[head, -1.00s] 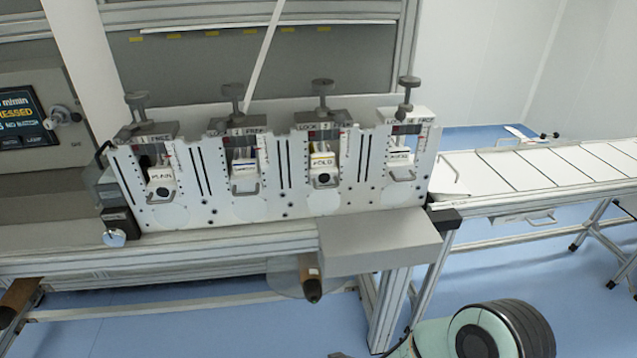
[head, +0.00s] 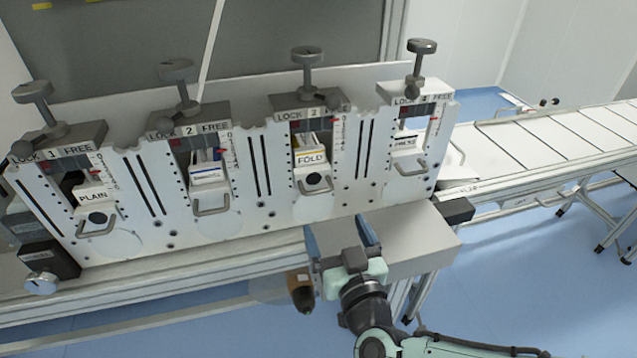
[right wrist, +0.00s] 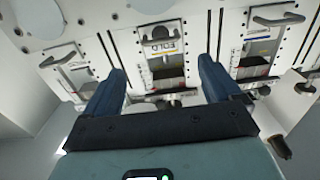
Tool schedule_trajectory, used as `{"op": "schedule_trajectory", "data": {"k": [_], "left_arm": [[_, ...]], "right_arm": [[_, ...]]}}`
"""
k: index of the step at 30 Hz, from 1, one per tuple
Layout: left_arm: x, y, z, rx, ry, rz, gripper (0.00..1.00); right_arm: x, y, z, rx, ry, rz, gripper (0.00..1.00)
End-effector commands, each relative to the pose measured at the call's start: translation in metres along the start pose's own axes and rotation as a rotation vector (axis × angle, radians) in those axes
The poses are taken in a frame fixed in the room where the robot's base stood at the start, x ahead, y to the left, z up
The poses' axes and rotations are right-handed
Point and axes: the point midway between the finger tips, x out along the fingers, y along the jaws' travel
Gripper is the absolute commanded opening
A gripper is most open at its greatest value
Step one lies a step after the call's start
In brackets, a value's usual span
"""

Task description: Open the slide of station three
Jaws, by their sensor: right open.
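Station three is the third unit from the left on the white panel in the head view. Its slide (head: 311,160) carries a label reading FOLD and has a wire handle (head: 316,186) at its lower end. A lock block marked 3 (head: 308,107) with a grey knob (head: 306,56) sits above it. My right gripper (head: 341,232) is open and empty, below and in front of station three, apart from the handle. In the right wrist view the FOLD slide (right wrist: 163,50) shows inverted between the two blue fingers (right wrist: 163,85). My left gripper is not in view.
Station one (head: 95,205), station two (head: 208,180) and station four (head: 408,145) flank it with similar handles and knobs. A grey box-shaped ledge (head: 420,232) lies under the panel's right end. A conveyor (head: 560,140) runs off to the right.

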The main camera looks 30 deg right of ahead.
Motion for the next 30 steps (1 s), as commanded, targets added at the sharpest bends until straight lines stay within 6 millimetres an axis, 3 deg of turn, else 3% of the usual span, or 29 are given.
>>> {"op": "schedule_trajectory", "data": {"k": [1,7,12,18,30], "left_arm": [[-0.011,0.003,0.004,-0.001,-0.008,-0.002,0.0],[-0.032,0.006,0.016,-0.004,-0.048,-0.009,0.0],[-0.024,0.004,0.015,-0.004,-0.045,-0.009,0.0],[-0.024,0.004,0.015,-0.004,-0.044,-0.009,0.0],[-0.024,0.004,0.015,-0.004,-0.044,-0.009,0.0]], "right_arm": [[0.007,-0.002,-0.004,-0.004,-0.005,-0.004,0.91],[0.036,-0.002,-0.004,-0.004,-0.005,-0.004,0.91],[0.073,-0.001,0.001,0.0,-0.001,-0.001,0.91],[0.102,-0.001,0.001,0.0,-0.001,-0.002,0.91],[0.113,-0.001,0.0,0.0,0.0,-0.002,0.91]]}}
